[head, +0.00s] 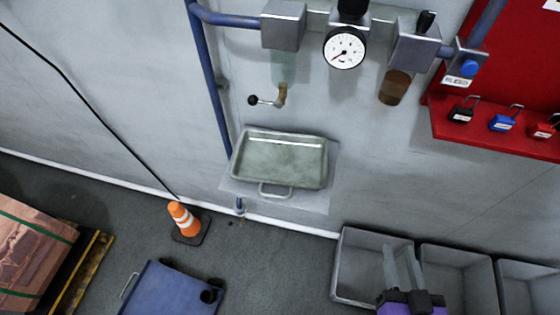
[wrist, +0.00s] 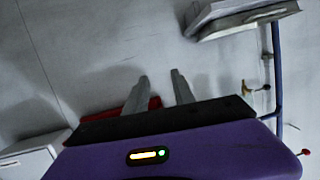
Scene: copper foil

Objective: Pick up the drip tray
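The drip tray (head: 278,160) is a shallow grey-green metal tray with a raised rim and a wire handle on its front edge. In the head view it is at the wall, below a small tap, and it looks empty. In the wrist view, what looks like the same tray (wrist: 240,18) is at the upper right, partly cut off. My gripper (head: 400,250) is at the lower right of the head view, in front of the grey bins and well apart from the tray. In the wrist view its two fingers (wrist: 159,76) are spread with nothing between them.
A pressure gauge (head: 345,48) and blue pipe (head: 210,80) are above the tray. An orange cone (head: 184,219), blue cart (head: 170,290) and strapped crate (head: 30,255) stand at left. Grey bins (head: 455,265) line the lower right. A red lockout board (head: 500,75) hangs at right.

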